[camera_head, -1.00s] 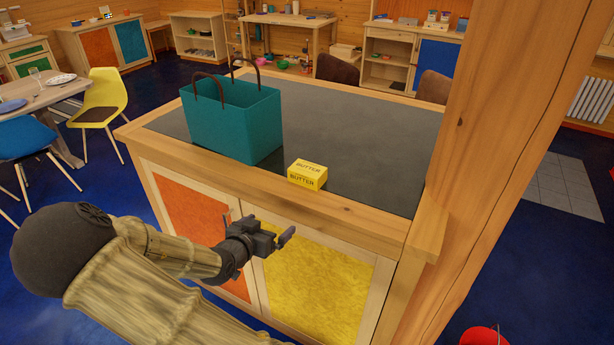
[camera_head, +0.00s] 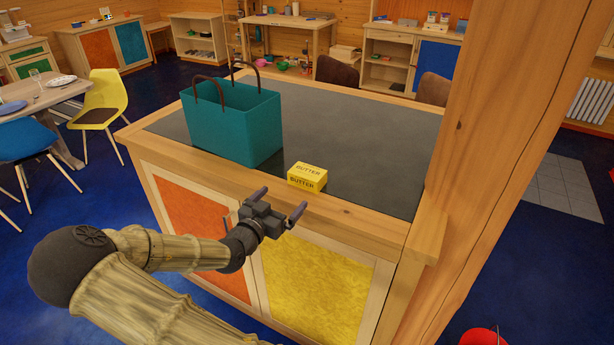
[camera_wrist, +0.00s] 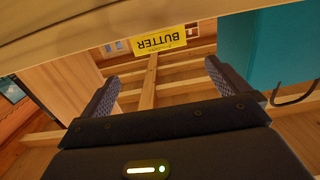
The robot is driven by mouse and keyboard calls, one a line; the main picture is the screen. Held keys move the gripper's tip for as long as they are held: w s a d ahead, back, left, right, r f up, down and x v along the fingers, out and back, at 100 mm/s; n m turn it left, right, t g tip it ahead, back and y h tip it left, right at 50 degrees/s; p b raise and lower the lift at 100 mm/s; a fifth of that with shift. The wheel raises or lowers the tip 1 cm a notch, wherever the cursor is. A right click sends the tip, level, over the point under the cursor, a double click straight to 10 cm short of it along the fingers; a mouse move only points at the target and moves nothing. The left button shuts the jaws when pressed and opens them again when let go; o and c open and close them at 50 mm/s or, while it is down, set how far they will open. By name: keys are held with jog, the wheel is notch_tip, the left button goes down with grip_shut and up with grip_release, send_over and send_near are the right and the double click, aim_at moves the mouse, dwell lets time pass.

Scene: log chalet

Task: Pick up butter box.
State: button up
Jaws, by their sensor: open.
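The yellow butter box (camera_head: 307,177) lies on the dark top of the wooden counter (camera_head: 370,135), close to its front edge. It also shows in the wrist view (camera_wrist: 158,40), upside down, beyond the counter edge and between the fingers. My gripper (camera_head: 278,206) is open and empty. It is in front of the counter's front edge, to the lower left of the box and apart from it. In the wrist view both fingers of my gripper (camera_wrist: 160,82) are spread wide with nothing between them.
A teal bag (camera_head: 235,122) with dark handles stands on the counter left of the box, and it fills the right side of the wrist view (camera_wrist: 283,50). A thick wooden post (camera_head: 500,150) rises at the counter's right. The counter top behind the box is clear.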

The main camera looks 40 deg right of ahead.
aim_at(302, 180)
jog(key=p+x, duration=0.1)
jog(key=x, duration=0.6)
jog(key=shift+w+d+p, duration=0.1)
jog(key=shift+p, duration=0.2)
jog(key=shift+d+p, duration=0.3)
jog(key=p+x, duration=0.2)
jog(key=x, duration=0.2)
jog(key=shift+w+d+f, duration=0.2)
jog(key=shift+d, duration=0.1)
jog(key=shift+a, duration=0.1)
jog(key=shift+c, duration=0.4)
jog(key=c, duration=0.8)
